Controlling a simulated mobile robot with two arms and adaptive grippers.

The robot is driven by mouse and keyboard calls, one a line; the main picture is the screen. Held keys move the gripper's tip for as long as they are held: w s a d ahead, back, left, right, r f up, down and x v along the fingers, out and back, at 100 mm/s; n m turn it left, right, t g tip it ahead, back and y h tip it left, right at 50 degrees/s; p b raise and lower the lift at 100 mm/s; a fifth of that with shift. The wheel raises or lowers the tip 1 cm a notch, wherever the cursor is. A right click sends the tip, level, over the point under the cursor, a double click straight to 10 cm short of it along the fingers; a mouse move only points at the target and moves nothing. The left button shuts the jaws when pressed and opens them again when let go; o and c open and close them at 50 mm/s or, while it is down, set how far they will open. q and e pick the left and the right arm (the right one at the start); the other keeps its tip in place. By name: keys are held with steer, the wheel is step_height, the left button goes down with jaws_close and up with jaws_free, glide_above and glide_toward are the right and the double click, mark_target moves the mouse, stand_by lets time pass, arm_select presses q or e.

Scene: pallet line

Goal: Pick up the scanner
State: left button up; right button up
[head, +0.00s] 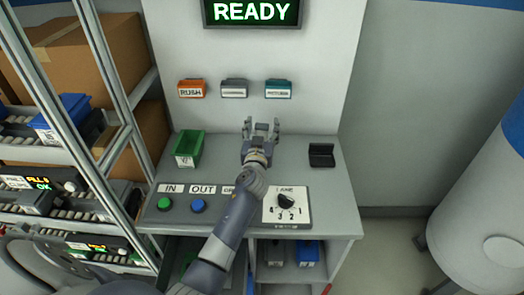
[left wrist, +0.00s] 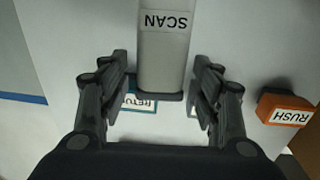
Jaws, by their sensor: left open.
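The scanner (left wrist: 165,50) is a grey block with a dark lower end and a label reading SCAN, upside down in the left wrist view. Its end shows between the two spread fingers of my left gripper (left wrist: 162,95), with a gap on each side. In the head view my left gripper (head: 262,128) is over the back of the grey counter (head: 295,165), fingers pointing towards the back panel. The scanner cannot be made out clearly there. My right gripper is not in view.
A green bin (head: 188,149) stands left of my gripper and a black holder (head: 321,155) right of it. Orange RUSH (head: 191,89), grey (head: 234,89) and teal (head: 278,89) holders are on the back panel. Buttons and a dial (head: 287,203) are at the front.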

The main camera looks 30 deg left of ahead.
arm_select(q)
steer(key=shift+c, duration=0.5)
jaws_close()
steer(key=shift+r, duration=0.15)
